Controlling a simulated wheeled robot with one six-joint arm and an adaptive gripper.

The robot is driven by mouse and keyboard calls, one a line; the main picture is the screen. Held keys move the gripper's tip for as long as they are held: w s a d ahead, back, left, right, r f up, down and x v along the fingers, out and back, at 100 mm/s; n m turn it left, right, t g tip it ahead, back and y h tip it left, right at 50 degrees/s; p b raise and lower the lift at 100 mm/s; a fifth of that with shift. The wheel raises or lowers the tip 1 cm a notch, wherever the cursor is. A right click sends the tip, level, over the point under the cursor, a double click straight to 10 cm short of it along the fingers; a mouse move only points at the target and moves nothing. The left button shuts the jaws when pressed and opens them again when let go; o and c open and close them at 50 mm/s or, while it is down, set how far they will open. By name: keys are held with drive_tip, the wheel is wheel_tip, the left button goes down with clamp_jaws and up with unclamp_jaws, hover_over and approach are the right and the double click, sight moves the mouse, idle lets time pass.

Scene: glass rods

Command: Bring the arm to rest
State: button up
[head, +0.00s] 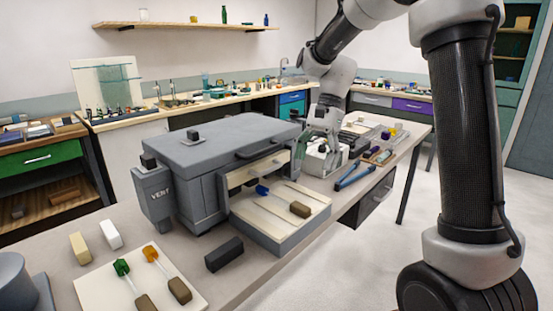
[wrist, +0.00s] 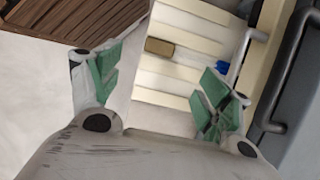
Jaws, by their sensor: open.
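My gripper (head: 322,128) hangs from the arm, beyond the right end of the grey kiln (head: 215,145), in front of a white holder. In the wrist view my gripper (wrist: 160,90) has its two green-padded fingers wide apart with nothing between them. A rod with a blue end (head: 262,190) and a brown block end (head: 300,209) lies on the pale slatted shelf (head: 262,214) at the kiln's open front. The same rod's brown end (wrist: 160,47) shows beyond the fingers in the wrist view. The fingertips are partly hidden in the head view.
A cream board (head: 120,285) with green-ended (head: 121,267) and orange-ended rods lies at the front left. A dark block (head: 224,254) lies near the table edge. A white holder (head: 322,162), blue-handled tool (head: 354,176) and small tray (head: 379,155) stand to the right. Floor at right is clear.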

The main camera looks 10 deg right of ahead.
drive_tip(key=s+d+r+n+t+h, duration=0.1)
drive_tip(key=s+d+n, duration=0.4)
drive_tip(key=s, duration=0.7)
drive_tip(key=s+d+r+n+t+h, duration=0.2)
drive_tip(key=s+d+r+n+t, duration=0.2)
drive_tip(key=s, duration=0.7)
drive_tip(key=shift+s+d+r+n+t+h, duration=0.35)
drive_tip(key=shift+d+n+t, duration=0.65)
drive_tip(key=shift+d, duration=0.85)
